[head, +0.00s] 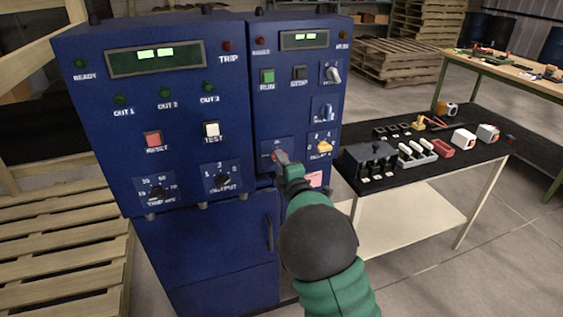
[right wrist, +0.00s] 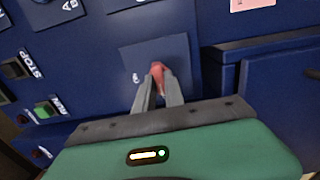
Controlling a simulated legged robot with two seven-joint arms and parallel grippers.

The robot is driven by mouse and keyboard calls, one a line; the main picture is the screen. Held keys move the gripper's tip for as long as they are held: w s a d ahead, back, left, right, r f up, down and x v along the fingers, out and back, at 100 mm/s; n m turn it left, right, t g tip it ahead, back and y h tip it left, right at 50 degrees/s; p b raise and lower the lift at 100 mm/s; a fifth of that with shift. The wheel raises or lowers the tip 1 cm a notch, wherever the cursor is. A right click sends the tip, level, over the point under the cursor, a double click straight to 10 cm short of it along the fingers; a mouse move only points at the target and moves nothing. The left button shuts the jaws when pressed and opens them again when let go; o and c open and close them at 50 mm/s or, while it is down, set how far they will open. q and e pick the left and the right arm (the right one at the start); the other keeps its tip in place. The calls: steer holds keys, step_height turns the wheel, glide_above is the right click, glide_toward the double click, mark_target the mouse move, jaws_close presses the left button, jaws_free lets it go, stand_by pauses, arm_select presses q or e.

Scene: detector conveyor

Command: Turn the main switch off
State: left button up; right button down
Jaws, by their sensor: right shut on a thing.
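The main switch (head: 281,156) is a small red handle on a blue plate, low on the right-hand cabinet panel. It also shows in the right wrist view, where the red handle (right wrist: 157,71) stands between my fingertips. My right gripper (head: 286,168) reaches in from below and is shut on the red handle. In the right wrist view the two grey fingers (right wrist: 158,88) press on it from both sides. The plate's lettering is mostly hidden or too small to read. My left gripper is in neither view.
The blue cabinet (head: 217,250) carries several other buttons and knobs, with the green RUN button (head: 267,77) and the STOP button (head: 300,73) above the switch. A yellow selector (head: 323,146) sits close to its right. A black-topped table (head: 480,122) with parts stands at right.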

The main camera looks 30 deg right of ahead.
steer(key=c, duration=1.6)
jaws_free()
steer(key=shift+a+r, duration=0.1)
steer(key=shift+a, duration=0.05)
steer(key=shift+o, duration=0.8)
steer(key=shift+w+a, duration=0.1)
steer(key=b+v, duration=0.1)
steer(key=v, duration=1.5)
steer(key=shift+s, duration=0.4)
steer(key=shift+a, duration=0.1)
